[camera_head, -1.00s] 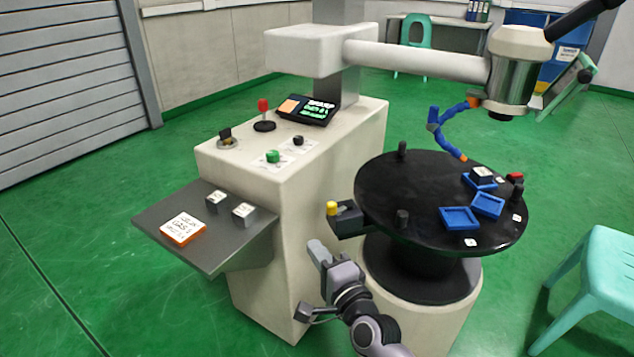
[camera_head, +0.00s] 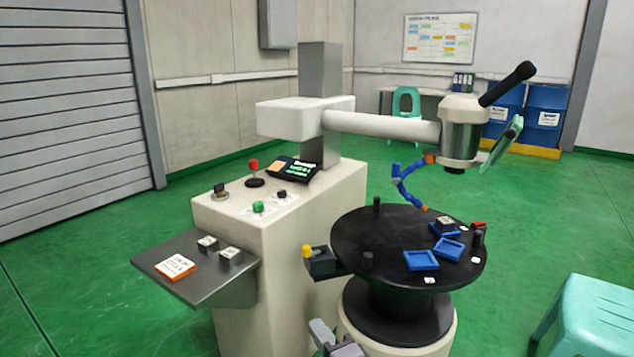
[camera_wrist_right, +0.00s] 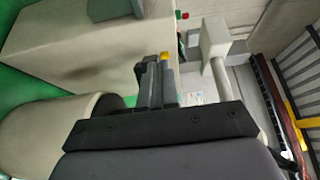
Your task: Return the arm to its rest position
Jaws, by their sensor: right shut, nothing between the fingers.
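My right gripper (camera_head: 322,334) shows at the bottom edge of the head view, in front of the machine cabinet and below the turntable. Its fingers are together with nothing between them; the rest of the arm is cut off by the frame. In the right wrist view the closed fingers (camera_wrist_right: 158,82) point toward the yellow button (camera_wrist_right: 165,57), which lies beyond them. In the head view this yellow button (camera_head: 307,251) sits on a dark box at the turntable's left side, well above the gripper. My left gripper is not in view.
The black turntable (camera_head: 345,240) holds blue trays (camera_head: 421,261). A grey side shelf (camera_head: 210,285) juts from the machine cabinet (camera_head: 285,225) with small blocks on it. A green stool (camera_head: 590,300) stands at the right. Open green floor (camera_head: 80,270) lies at the left.

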